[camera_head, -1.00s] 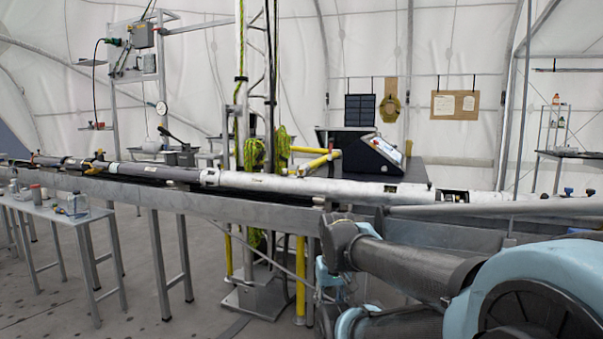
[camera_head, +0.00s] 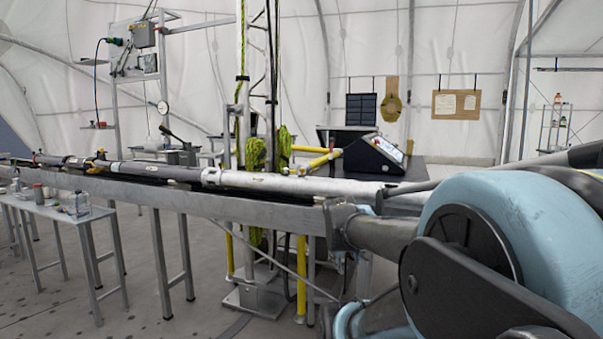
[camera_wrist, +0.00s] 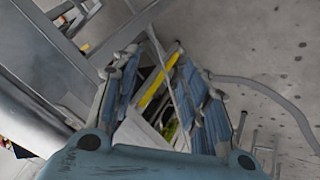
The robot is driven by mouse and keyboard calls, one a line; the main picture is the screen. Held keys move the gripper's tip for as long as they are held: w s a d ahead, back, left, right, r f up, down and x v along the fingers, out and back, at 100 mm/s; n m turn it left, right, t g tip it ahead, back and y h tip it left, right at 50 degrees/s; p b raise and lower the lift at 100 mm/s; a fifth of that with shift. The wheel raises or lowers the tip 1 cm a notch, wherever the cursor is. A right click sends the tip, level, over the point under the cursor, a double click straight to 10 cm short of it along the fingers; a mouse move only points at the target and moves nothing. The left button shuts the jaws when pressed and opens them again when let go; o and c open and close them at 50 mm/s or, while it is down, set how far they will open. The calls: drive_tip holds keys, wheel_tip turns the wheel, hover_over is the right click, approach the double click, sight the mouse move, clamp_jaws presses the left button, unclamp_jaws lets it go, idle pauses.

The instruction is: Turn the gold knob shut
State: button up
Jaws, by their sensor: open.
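I cannot pick out a gold knob for certain in either view. In the head view my arm fills the lower right and my fingers cannot be made out.
The long white and dark pipe (camera_head: 300,185) lies along a metal rail (camera_head: 270,208). A side table (camera_head: 60,212) with bottles stands at the left. A tilted screen console (camera_head: 375,155) and yellow-green ropes (camera_head: 255,153) are behind the pipe. Grey floor shows at the lower left.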

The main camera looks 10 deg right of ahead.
drive_tip(key=w+d+r+n+t+h, duration=0.1)
drive_tip(key=w+d+r+n+t, duration=0.3)
drive_tip(key=w+r, duration=0.3)
drive_tip(key=w+d+r+n+t, duration=0.1)
drive_tip(key=w+r+n+t, duration=0.2)
drive_tip(key=w+r+n, duration=0.4)
drive_tip(key=w+d+r+n+t+h, duration=0.1)
drive_tip(key=w+d+r+n+t, duration=0.25)
drive_tip(key=w+r, duration=0.45)
drive_tip(key=w+a+r+n+t+y, duration=0.3)
drive_tip(key=w+a+r+n+y, duration=0.15)
drive_tip(key=n, duration=0.65)
drive_tip(key=n+g+y, duration=0.4)
drive_tip(key=n+y, duration=0.5)
drive_tip(key=n, duration=0.4)
approach(304, 169)
drive_tip(key=shift+m+t+h, duration=0.25)
drive_tip(key=shift+h, duration=0.1)
drive_tip(key=x, duration=1.1)
drive_tip(key=shift+w+a+f, duration=0.1)
drive_tip(key=shift+w+a, duration=0.05)
drive_tip(key=shift+a, duration=0.25)
clamp_jaws()
